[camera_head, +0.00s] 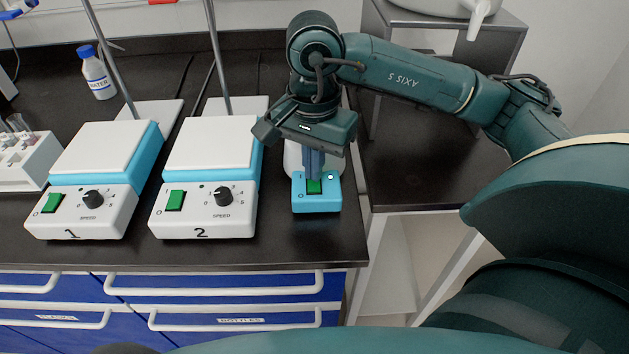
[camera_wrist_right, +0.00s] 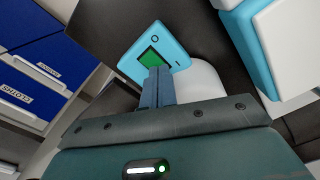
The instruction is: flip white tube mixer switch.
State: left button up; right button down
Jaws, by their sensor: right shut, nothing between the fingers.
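The tube mixer (camera_head: 316,201) stands near the front right corner of the black bench in the head view. It has a blue base, a green rocker switch and a white body mostly hidden behind my gripper. My right gripper (camera_head: 314,178) is shut and empty, pointing down, with its fingertips at the green switch (camera_head: 314,187). In the right wrist view the shut fingers (camera_wrist_right: 157,78) overlap the lower edge of the green switch (camera_wrist_right: 150,59) on the blue panel (camera_wrist_right: 165,45). I cannot tell whether they touch it. My left gripper is not in view.
Two white-and-blue stirrers, numbered 1 (camera_head: 80,212) and 2 (camera_head: 203,212), stand left of the mixer. A lower dark table (camera_head: 420,175) adjoins on the right. Bench space between stirrer 2 and the mixer is narrow.

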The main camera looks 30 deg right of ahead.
jog(key=shift+f, duration=0.1)
jog(key=shift+r+p, duration=2.05)
jog(key=shift+r, duration=1.45)
